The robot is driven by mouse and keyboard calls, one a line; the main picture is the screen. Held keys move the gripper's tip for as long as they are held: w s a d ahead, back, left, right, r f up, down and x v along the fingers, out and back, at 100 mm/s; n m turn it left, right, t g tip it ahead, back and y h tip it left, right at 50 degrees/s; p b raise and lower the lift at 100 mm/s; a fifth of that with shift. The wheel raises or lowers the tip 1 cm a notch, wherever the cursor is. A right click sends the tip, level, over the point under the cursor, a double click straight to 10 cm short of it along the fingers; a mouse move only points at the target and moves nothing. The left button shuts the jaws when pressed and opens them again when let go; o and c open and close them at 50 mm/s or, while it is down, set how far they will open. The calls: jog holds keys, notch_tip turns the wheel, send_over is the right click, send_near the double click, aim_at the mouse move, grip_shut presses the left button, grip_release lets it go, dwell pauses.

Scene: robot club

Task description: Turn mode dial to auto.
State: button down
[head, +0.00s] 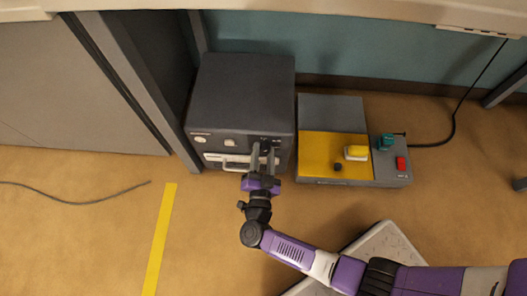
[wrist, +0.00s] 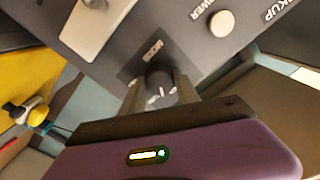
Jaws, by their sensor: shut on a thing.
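The mode dial (wrist: 158,82) is a small dark round knob with a pale pointer mark, on the dark front panel of a box-shaped unit (head: 243,85). A small label, partly readable as "MODE", sits beside the dial in the wrist view. My gripper (wrist: 160,95) is shut on the dial, one finger on each side of it. In the head view my gripper (head: 263,160) reaches the right part of the unit's front and its fingers hide the dial. I cannot read which setting the pointer is at.
The panel also has a round white knob (wrist: 220,23) by the word "POWER" and a pale handle (head: 226,158) low on the front. A yellow-topped box (head: 318,146) with a red button (head: 401,163) stands close on the right. Floor in front is mostly clear, with a yellow stripe (head: 160,235).

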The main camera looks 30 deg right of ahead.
jog(key=m+b, duration=0.1)
jog(key=m, duration=0.4)
jog(key=shift+f, duration=0.1)
jog(key=shift+m, duration=0.3)
dwell(0.4)
jog(key=c, duration=0.9)
grip_release()
jog(key=shift+s+a, duration=0.1)
jog(key=p+v, duration=0.2)
jog(key=v, duration=0.5)
jog(key=shift+s+a, duration=0.2)
jog(key=shift+s, duration=0.1)
